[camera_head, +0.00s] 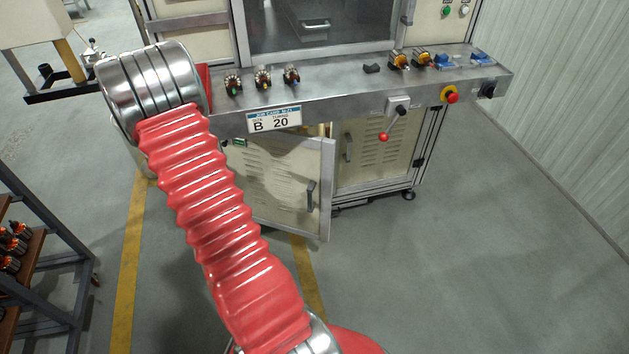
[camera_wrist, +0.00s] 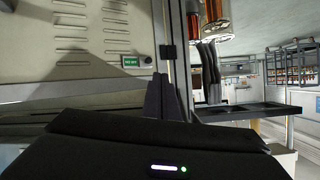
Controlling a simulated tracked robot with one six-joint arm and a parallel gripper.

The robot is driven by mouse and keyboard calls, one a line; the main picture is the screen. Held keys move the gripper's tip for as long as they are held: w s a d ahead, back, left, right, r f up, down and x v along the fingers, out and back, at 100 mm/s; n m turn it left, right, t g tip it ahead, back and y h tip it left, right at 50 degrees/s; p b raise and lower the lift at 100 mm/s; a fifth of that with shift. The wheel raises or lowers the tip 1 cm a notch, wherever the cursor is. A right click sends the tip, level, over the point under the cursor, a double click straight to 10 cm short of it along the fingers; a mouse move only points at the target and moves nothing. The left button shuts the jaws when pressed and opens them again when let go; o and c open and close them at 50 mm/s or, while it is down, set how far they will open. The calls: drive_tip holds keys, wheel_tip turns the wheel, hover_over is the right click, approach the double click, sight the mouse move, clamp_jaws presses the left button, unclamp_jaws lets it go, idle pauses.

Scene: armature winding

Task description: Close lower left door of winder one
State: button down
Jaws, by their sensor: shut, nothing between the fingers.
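The lower left door (camera_head: 275,182) of the winder is a cream panel with vent slots and a dark handle (camera_head: 311,193). It stands ajar, its right edge swung out towards me. My red arm hides its left part. In the wrist view a vented cream panel (camera_wrist: 70,65) with a green label (camera_wrist: 131,61) fills the upper left. My gripper (camera_wrist: 163,82) shows there, its dark fingers together and empty, beside a black hinge-like piece at the panel's edge. I cannot tell whether they touch it. The gripper is not visible in the head view.
The closed lower right door (camera_head: 375,150) is beside the open one. A metal shelf (camera_head: 340,85) with wound parts, a red-knobbed lever (camera_head: 384,136) and a red button (camera_head: 449,96) overhangs both. A rack (camera_head: 45,250) stands at left. The floor right of the door is clear.

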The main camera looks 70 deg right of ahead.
sight(318, 173)
drive_tip(key=s+d+f+m+g+h, duration=0.1)
drive_tip(key=s+d+f+g+h, duration=0.15)
drive_tip(key=s+f, duration=0.35)
drive_tip(key=s+d+f+m+g+h, duration=0.2)
drive_tip(key=s+d+f, duration=0.15)
drive_tip(key=s, duration=0.55)
drive_tip(key=s+f+g+h, duration=0.2)
drive_tip(key=s+f, duration=0.3)
drive_tip(key=s, duration=0.8)
drive_tip(key=shift+a+m+g, duration=0.4)
drive_tip(key=shift+a+g, duration=0.05)
drive_tip(key=shift+g, duration=0.1)
drive_tip(key=shift+d, duration=0.1)
drive_tip(key=d, duration=1.3)
drive_tip(key=shift+s+d, duration=0.25)
drive_tip(key=shift+s, duration=0.05)
drive_tip(key=shift+d, duration=0.15)
drive_tip(key=shift+w+d, duration=0.1)
